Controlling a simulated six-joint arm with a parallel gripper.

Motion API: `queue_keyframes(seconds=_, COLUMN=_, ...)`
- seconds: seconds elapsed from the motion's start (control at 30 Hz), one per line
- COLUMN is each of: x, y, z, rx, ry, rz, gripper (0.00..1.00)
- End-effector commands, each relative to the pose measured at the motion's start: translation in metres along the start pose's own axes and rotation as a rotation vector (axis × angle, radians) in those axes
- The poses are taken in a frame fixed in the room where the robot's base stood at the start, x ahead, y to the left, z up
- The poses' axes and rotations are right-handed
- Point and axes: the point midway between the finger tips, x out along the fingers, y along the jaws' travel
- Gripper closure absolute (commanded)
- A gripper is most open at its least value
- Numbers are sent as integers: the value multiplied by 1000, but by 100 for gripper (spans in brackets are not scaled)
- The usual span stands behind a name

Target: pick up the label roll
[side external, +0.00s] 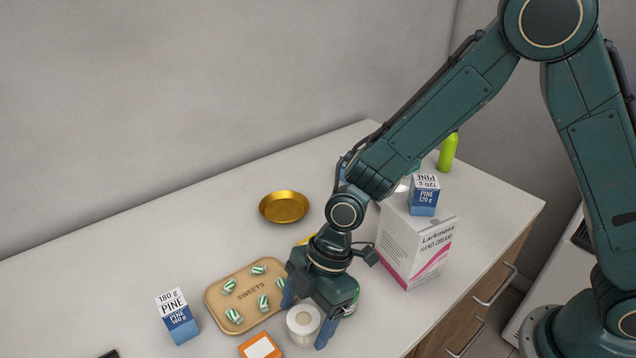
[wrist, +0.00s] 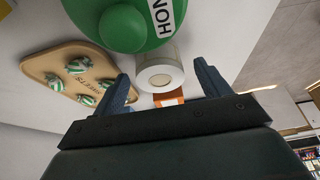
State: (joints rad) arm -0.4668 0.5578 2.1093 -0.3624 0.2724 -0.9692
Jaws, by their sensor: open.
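The label roll (side external: 303,320) is a white roll with a beige core, standing on the counter near its front edge. My gripper (side external: 307,314) is open, pointing down, with one blue finger on either side of the roll in the side view. In the wrist view the roll (wrist: 161,78) shows between and beyond the two fingertips (wrist: 163,74). I cannot tell whether either finger touches it.
A green container (wrist: 125,22) lettered "HON" stands close to the roll. An orange item (side external: 261,346) lies beside it. A sweets tray (side external: 214,301), a PINE box (side external: 179,318), a brass dish (side external: 284,207) and a hand cream box (side external: 408,247) surround the area.

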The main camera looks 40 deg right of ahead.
Motion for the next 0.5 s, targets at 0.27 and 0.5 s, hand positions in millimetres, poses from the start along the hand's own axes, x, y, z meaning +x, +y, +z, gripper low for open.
queue_keyframes(seconds=0.27, x=13, y=0, z=0, rx=0, ry=0, rz=-1, gripper=24)
queue_keyframes(seconds=0.5, x=13, y=0, z=0, rx=0, ry=0, rz=0, gripper=24)
